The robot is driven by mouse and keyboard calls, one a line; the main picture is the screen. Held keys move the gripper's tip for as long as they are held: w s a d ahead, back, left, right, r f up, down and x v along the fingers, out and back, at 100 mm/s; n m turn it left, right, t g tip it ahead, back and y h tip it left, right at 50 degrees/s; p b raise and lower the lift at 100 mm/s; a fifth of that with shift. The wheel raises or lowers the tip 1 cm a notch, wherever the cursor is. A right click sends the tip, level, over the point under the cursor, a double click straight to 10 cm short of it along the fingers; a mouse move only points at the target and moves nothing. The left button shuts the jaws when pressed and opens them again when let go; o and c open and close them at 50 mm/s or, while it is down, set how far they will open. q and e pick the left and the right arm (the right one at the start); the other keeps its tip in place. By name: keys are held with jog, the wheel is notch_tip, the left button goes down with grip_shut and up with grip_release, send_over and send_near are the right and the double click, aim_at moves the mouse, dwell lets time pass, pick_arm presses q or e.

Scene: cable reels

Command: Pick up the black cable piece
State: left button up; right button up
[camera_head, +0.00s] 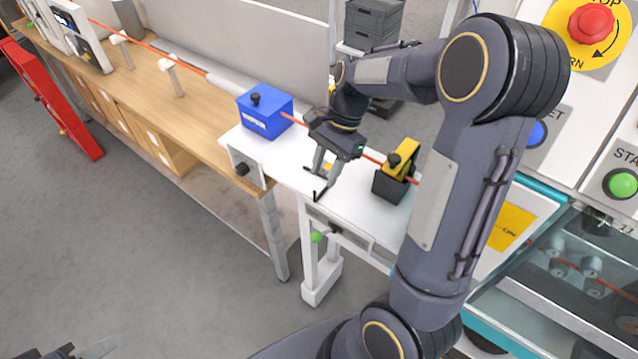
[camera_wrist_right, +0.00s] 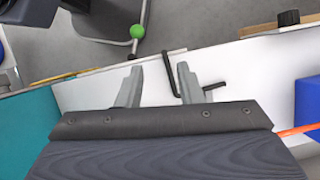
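The black cable piece (camera_head: 317,196) is a thin bent black strip at the front edge of the white table top. In the right wrist view the cable piece (camera_wrist_right: 174,73) shows near the right-hand finger, which hides part of it; a short end shows beyond that finger. My right gripper (camera_head: 326,171) is open above the table edge, fingers pointing down. In the right wrist view the gripper (camera_wrist_right: 160,84) has nothing clamped between its fingers. I cannot tell whether a finger touches the piece. Part of my left gripper (camera_head: 85,350) shows at the bottom left edge, mostly cut off.
An orange cable (camera_head: 374,160) runs across the table behind my right gripper, through a blue box (camera_head: 264,112) and a black-and-yellow block (camera_head: 393,182). A wooden bench (camera_head: 190,105) extends left. A control panel (camera_head: 590,80) stands at right.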

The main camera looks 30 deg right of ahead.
aim_at(315, 192)
jog(key=x, duration=0.4)
jog(key=p+x, duration=0.1)
jog(key=x, duration=0.2)
jog(key=shift+w+a, duration=0.15)
jog(key=shift+w, duration=0.15)
grip_shut()
